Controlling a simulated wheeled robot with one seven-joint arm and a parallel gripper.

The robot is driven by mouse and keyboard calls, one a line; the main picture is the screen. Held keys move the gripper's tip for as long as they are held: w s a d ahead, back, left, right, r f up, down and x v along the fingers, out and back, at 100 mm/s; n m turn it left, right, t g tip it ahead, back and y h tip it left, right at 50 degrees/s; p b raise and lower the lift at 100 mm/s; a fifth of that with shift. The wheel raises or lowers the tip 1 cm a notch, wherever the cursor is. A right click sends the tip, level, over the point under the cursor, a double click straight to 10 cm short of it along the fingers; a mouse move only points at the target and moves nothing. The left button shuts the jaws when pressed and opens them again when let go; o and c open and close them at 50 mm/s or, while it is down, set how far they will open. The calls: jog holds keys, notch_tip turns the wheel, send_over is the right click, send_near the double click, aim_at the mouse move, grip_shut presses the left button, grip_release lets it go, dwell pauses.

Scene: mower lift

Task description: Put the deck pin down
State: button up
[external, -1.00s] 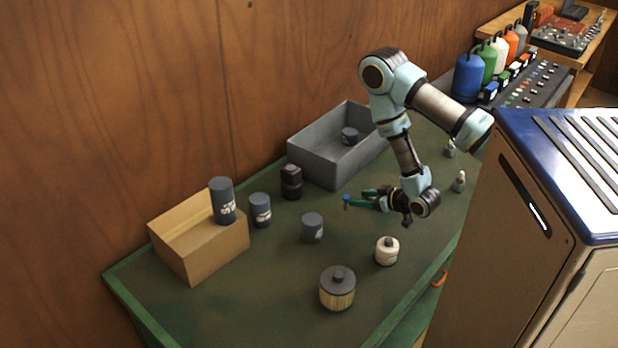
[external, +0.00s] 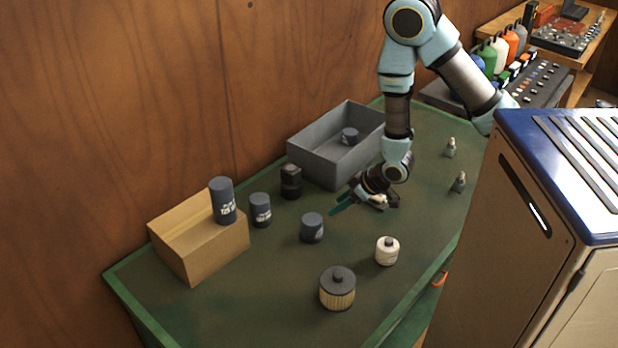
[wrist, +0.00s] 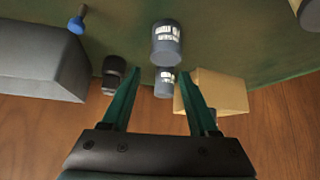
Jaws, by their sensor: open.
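The deck pin (wrist: 77,23) shows in the wrist view at the upper left, with a blue head and a thin grey shank. It seems to stand upright on the green bench top, near the grey bin (wrist: 40,60) and apart from my fingers. In the external view I cannot make the pin out; my gripper and wrist likely cover it. My gripper (external: 342,204) is low over the bench in front of the bin, its green fingers pointing left. In the wrist view my gripper (wrist: 158,78) is open, with nothing gripped between the fingers.
A dark canister (external: 312,228) stands just left of my fingertips. Another canister (external: 260,210), a black part (external: 291,182) and a cardboard box (external: 205,250) are farther left. A white jar (external: 387,251) and a ribbed filter (external: 337,290) stand nearer the front. The grey bin (external: 315,168) is behind.

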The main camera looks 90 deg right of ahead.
jog(key=s+a+r+n+g+y, duration=0.1)
jog(key=s+a+r+n+g, duration=0.1)
jog(key=a+r, duration=0.5)
jog(key=s+a+r+n+g+y, duration=0.2)
jog(key=s+a+r, duration=0.3)
jog(key=a+r, duration=0.3)
jog(key=shift+s+a+r+n+g+y, duration=0.2)
jog(key=shift+s+a+n+g+y, duration=0.3)
jog(key=shift+a, duration=0.55)
jog(key=shift+w, duration=0.25)
notch_tip(320, 180, down, 6)
jog(key=b, duration=0.6)
